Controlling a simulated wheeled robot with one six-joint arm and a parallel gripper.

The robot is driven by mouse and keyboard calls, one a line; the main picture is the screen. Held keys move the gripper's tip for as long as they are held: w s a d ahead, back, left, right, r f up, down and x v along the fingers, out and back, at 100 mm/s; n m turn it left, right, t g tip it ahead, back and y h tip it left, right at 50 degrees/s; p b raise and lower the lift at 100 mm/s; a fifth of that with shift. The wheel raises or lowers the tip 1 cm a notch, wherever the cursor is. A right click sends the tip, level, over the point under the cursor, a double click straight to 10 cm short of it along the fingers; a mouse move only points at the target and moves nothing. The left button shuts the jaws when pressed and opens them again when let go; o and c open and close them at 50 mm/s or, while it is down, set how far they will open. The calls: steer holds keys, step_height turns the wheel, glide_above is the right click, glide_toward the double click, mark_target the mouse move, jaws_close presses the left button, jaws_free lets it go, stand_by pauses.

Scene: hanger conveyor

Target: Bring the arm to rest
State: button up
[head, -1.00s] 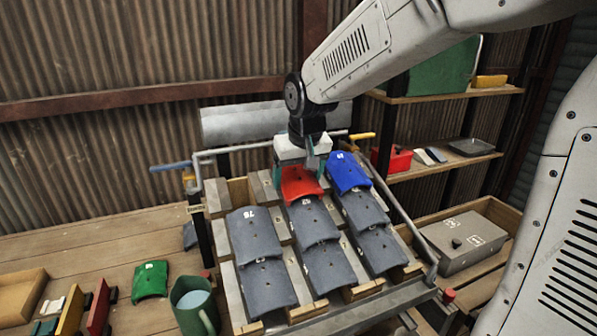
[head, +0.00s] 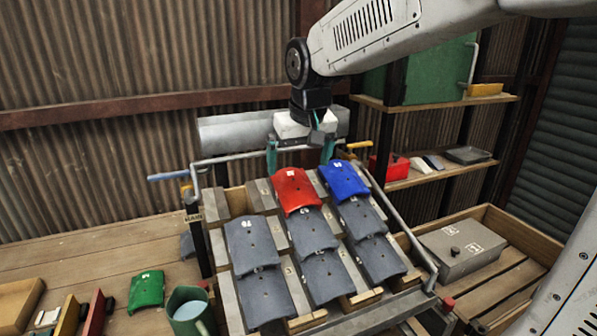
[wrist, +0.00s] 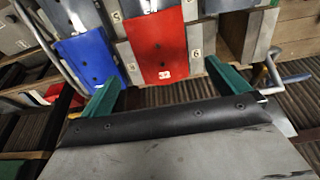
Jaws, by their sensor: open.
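My gripper (head: 300,158) is open and empty, with its two green fingers spread apart. In the head view it is above and behind the red tile (head: 296,190). The red tile lies at the top of the middle column on the sloped rack (head: 210,205). In the wrist view the red tile (wrist: 158,50) lies beyond the fingertips (wrist: 162,78), with no finger visibly closed on it. The blue tile (head: 344,180) lies at the top of the right column. Several grey tiles (head: 252,243) lie below them in the three columns.
A green tile (head: 147,289) and a green mug (head: 190,310) stand on the bench at left. A grey metal box (head: 460,250) sits in a wooden crate at right. Shelves (head: 440,175) with a red box (head: 388,167) stand at back right. A corrugated wall is behind.

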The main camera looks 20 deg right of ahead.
steer(key=shift+s+r, duration=0.1)
steer(key=shift+r, duration=0.1)
stand_by(0.4)
steer(key=s+d+f+g, duration=0.1)
steer(key=s+f, duration=0.1)
steer(key=s, duration=1.1)
steer(key=s+d+f+g, duration=0.1)
steer(key=s+d+f, duration=0.1)
steer(key=s, duration=1.2)
steer(key=shift+s+f, duration=0.25)
steer(key=shift+f, duration=0.6)
steer(key=shift+d, duration=0.1)
